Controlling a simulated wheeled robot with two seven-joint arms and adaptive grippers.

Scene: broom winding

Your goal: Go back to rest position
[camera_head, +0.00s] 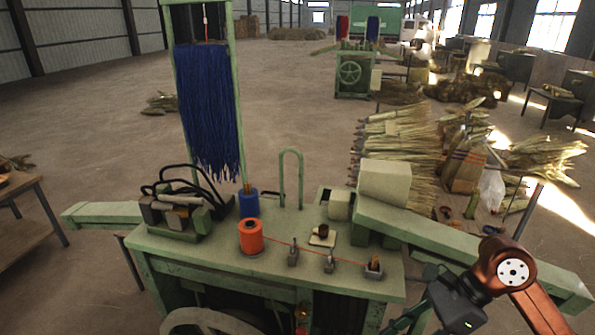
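My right arm comes in at the lower right, with a copper-coloured joint. My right gripper (452,304) is a dark shape at the bottom edge, beside the right end of the green winding machine (190,262). Its fingers are partly cut off by the frame and too dark to tell whether they are open or shut. Nothing can be made out in its grasp. My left gripper and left arm are not in view.
On the machine stand an orange spool (251,237) with its thread running right, a blue spool (248,204) and a motor (180,216). Blue strands (208,105) hang from a frame. Straw bundles (400,150) lie behind. A wooden table (20,185) stands left. Open floor lies beyond.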

